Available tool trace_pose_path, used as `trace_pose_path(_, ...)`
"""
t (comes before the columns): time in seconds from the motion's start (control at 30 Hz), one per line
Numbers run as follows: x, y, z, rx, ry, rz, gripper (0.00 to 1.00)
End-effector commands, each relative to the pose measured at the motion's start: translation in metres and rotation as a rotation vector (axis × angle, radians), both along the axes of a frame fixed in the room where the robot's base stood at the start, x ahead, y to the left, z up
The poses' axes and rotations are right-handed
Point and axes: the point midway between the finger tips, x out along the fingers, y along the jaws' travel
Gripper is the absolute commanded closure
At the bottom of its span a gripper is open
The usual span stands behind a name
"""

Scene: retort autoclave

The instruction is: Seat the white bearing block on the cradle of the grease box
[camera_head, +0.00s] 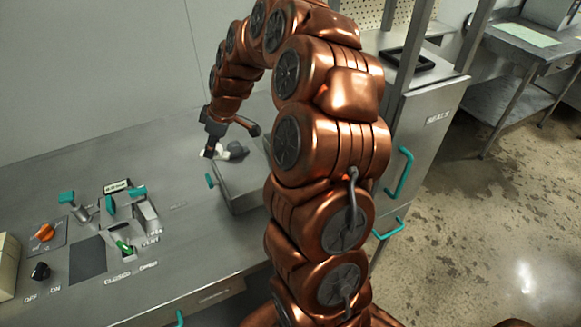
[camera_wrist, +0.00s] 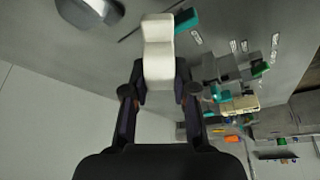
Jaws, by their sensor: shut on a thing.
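The white bearing block (camera_wrist: 158,48) is between the two fingers of my gripper (camera_wrist: 159,78) in the wrist view, and the gripper is shut on it. The block sticks out past the fingertips. In the head view the block (camera_head: 222,153) shows small below my gripper (camera_head: 210,150), at the far edge of a grey metal box (camera_head: 243,186) that looks like the grease box. A dark grey rounded piece (camera_head: 238,150) lies beside the block; it also shows in the wrist view (camera_wrist: 92,10). I cannot make out the cradle or whether the block touches the box.
A control panel with teal levers (camera_head: 110,205), an orange knob (camera_head: 45,232) and a black knob (camera_head: 40,271) is to the left on the metal bench (camera_head: 185,245). A grey cabinet (camera_head: 428,115) with teal handles stands right. My copper arm hides part of the box.

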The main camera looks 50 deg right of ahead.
Motion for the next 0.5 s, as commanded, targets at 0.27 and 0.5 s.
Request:
trace_pose_path(0.27, -0.041, -0.090, -0.033, -0.001, -0.003, 0.291, 1.00)
trace_pose_path(0.5, -0.081, -0.141, -0.046, -0.002, 0.000, 0.474, 1.00)
